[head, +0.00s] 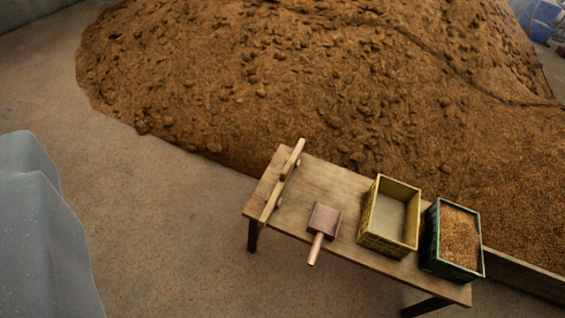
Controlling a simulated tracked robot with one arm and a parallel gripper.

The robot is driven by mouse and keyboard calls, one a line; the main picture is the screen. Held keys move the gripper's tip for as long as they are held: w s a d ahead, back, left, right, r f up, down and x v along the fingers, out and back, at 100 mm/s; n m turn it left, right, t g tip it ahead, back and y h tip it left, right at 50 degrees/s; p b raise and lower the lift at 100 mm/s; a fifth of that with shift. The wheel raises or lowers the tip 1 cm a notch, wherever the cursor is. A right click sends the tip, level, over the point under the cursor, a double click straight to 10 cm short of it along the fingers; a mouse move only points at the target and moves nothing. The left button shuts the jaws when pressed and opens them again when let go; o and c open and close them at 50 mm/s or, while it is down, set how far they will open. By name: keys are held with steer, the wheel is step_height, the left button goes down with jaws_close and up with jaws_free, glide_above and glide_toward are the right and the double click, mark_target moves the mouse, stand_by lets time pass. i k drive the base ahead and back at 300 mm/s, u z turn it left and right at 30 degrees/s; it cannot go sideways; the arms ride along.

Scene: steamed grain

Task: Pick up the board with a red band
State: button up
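A narrow wooden board or pair of boards (270,206) lies across the left end of the wooden table, and its upper part (293,158) reaches the table's far edge. A small dark gap or joint shows near its middle. I cannot make out a clear red band on it at this size. The wooden table (325,180) stands at lower right of centre, in front of the grain heap. I see no fingers of my gripper in this view, and nothing touches the board.
A reddish scoop (323,220) lies on the table with its handle over the front edge. Right of it stand an empty yellow crate (367,225) and a green crate (431,244) full of grain. A brown grain heap (290,80) fills the back. A grey shape (40,230) blocks the left. Floor left of the table is clear.

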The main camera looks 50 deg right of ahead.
mark_target(291, 164)
steer(key=z, duration=0.4)
steer(key=i, duration=1.15)
steer(key=z, duration=1.1)
steer(key=i, duration=0.5)
steer(key=z, duration=0.4)
